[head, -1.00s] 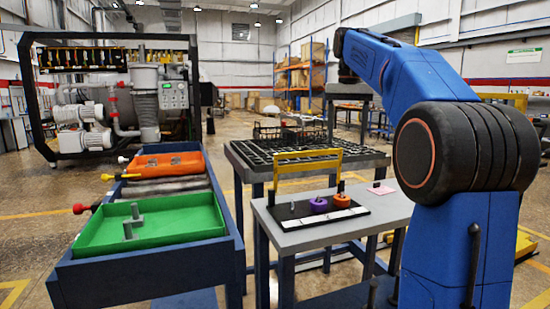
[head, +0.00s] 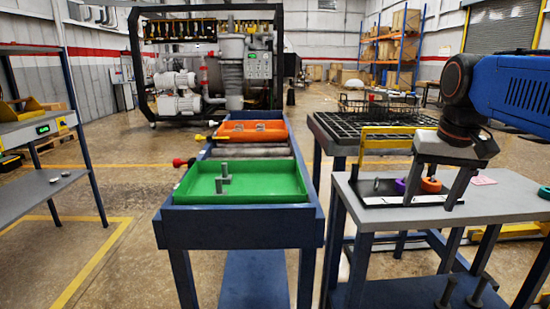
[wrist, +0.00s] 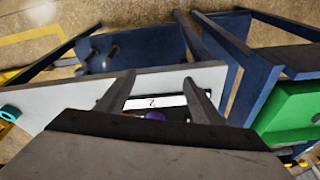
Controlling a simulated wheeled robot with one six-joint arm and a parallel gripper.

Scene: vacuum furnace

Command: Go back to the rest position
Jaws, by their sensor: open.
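My gripper (head: 430,203) is open and empty, pointing down above the grey table (head: 508,204). In the head view its fingers overlap the black board (head: 372,202) with the purple ring (head: 400,186) and the orange ring (head: 431,185). In the wrist view the open fingers (wrist: 158,78) frame a white label marked 2 (wrist: 160,101) and part of the purple ring (wrist: 155,115). I cannot tell the exact height above the board. My blue arm comes in from the right edge.
A blue roller cart (head: 240,228) stands left of the table, bearing a green tray (head: 287,184) and an orange tray (head: 250,127). A yellow-handled frame (head: 385,131) stands behind the board. A shelf bench (head: 38,130) is at far left. Floor is free between bench and cart.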

